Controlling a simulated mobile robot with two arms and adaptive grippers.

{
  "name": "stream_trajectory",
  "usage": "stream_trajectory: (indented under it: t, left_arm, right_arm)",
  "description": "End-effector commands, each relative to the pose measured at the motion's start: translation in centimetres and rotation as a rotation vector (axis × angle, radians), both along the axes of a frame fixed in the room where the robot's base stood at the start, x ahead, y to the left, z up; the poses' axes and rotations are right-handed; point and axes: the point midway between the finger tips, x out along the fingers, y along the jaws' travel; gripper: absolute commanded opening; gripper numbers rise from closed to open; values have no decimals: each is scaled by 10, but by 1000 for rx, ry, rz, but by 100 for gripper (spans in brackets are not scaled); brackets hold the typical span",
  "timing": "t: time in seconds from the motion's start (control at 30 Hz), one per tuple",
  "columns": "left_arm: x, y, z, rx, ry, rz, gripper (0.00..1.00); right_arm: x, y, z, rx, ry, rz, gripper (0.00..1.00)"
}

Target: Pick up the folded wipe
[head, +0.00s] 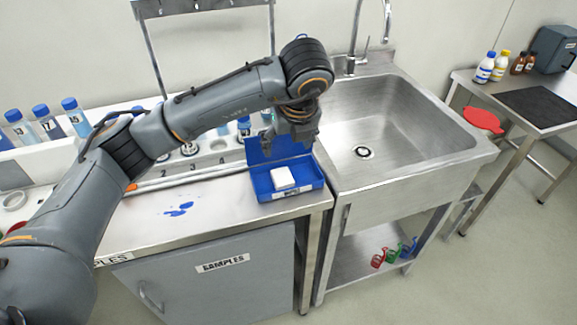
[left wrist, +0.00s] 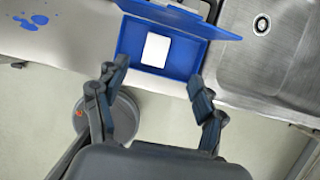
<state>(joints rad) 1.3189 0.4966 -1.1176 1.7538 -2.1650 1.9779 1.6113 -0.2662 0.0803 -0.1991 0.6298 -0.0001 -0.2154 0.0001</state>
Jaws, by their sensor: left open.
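The folded wipe (head: 282,178) is a small white square lying in an open blue box (head: 312,187) at the right end of the steel counter. In the left wrist view the wipe (left wrist: 156,50) lies flat inside the blue box (left wrist: 178,68), ahead of the fingers. My left gripper (head: 291,140) is over the back of the box in the head view. In the left wrist view its fingers (left wrist: 155,88) are spread apart with nothing between them. My right gripper is not in view.
A blue spill (head: 180,209) marks the counter left of the box. A steel sink (head: 385,130) adjoins on the right. Several blue-capped bottles (head: 75,115) stand at the back left. A side table (head: 490,92) holds bottles and a black mat. Padlocks (head: 392,253) sit on the lower shelf.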

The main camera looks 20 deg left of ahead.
Motion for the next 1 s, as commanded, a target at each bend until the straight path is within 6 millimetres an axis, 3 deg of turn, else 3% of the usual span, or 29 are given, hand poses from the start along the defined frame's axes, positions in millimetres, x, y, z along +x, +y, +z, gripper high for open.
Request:
stream_trajectory:
  t: [0.37,0.47,0.73,1.0]
  left_arm:
    - [20,14,-63,1,6,1,70]
    - [23,16,-72,0,5,0,70]
    - [27,17,-96,0,9,-1,70]
    - [36,22,-126,-1,4,-1,70]
  right_arm:
    - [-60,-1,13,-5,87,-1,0]
    - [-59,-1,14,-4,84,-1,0]
    - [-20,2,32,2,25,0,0]
    - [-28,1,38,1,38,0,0]
